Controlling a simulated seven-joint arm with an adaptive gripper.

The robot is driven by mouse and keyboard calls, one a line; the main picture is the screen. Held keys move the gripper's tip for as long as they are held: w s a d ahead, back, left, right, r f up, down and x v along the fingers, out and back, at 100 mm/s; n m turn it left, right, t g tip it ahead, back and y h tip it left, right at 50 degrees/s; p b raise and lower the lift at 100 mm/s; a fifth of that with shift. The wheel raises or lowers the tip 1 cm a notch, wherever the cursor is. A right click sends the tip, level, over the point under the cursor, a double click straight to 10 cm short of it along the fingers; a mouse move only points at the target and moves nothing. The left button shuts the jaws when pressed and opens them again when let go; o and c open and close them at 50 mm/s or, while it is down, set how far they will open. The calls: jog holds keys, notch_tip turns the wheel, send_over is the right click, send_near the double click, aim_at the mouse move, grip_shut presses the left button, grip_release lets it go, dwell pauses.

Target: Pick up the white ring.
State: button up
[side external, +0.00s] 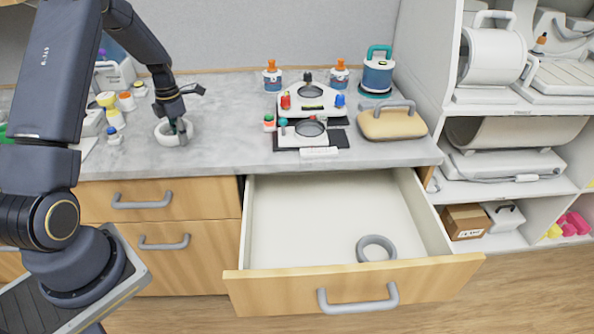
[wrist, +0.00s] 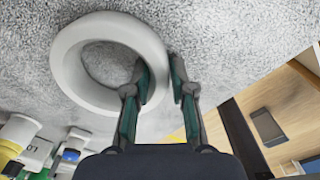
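The white ring (side external: 159,132) lies on the grey countertop near its left part. It also shows in the wrist view (wrist: 66,62), filling the upper left. My gripper (side external: 181,130) is pointed down at the right side of the ring. In the wrist view my gripper (wrist: 158,77) has its two fingers apart. The left fingertip is over the ring's hole and the right one is just outside its rim, with the ring's right wall between them. I cannot tell whether either finger touches the ring.
Small bottles (side external: 113,116) stand left of the ring. A white device with a dark base (side external: 310,130) and a yellow-topped case (side external: 392,123) are to the right. Below, an open drawer (side external: 290,215) holds a grey ring (side external: 362,249). The counter between ring and device is clear.

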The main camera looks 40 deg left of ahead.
grip_shut()
